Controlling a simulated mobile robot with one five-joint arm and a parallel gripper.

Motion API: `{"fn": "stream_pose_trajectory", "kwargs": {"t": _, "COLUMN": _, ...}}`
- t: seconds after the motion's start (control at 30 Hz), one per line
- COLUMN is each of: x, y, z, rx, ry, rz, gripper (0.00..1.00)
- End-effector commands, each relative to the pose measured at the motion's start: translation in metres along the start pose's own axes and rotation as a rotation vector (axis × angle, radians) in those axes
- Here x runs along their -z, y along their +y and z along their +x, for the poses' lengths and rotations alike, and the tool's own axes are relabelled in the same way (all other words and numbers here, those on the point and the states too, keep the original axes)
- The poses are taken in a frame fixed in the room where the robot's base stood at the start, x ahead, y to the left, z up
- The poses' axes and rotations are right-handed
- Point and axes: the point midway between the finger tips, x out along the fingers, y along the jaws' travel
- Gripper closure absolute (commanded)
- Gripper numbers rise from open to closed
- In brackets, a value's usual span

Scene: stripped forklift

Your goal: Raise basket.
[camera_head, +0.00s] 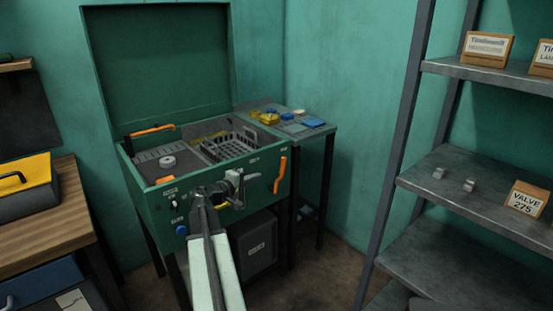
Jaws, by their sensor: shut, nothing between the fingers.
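A grey wire basket (230,144) sits in the right part of an open green washer tank (146,200), with its top rim showing. The tank's large green lid (160,60) stands raised at the back. An orange-gripped handle (280,174) is on the tank's front right, and another orange handle (152,131) lies at the back left rim. My gripper (236,186) is shut and empty at the tank's front panel, left of the right orange handle. My arm hides part of the panel; I cannot tell whether the gripper touches it.
A blue button (181,230) and a small switch are on the front panel. A side table (316,130) with yellow and blue items stands right of the tank. A wooden bench (45,215) is at left, grey metal shelves (480,200) at right. Floor between tank and shelves looks clear.

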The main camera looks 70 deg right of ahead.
Motion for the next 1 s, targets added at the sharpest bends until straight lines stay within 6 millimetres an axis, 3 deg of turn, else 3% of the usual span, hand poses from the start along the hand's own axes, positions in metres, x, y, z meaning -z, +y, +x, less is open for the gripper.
{"fn": "stream_pose_trajectory", "kwargs": {"t": 0.13, "x": 0.004, "y": 0.002, "z": -0.004, "rx": 0.000, "ry": 0.009, "rz": 0.000, "gripper": 1.00}}
{"fn": "stream_pose_trajectory", "kwargs": {"t": 0.27, "x": 0.004, "y": 0.001, "z": 0.004, "rx": -0.001, "ry": 0.007, "rz": 0.001, "gripper": 1.00}}
{"fn": "stream_pose_trajectory", "kwargs": {"t": 0.8, "x": 0.006, "y": 0.000, "z": 0.114, "rx": -0.001, "ry": 0.006, "rz": 0.002, "gripper": 1.00}}
{"fn": "stream_pose_trajectory", "kwargs": {"t": 1.0, "x": 0.005, "y": 0.001, "z": 0.134, "rx": -0.001, "ry": 0.008, "rz": 0.001, "gripper": 1.00}}
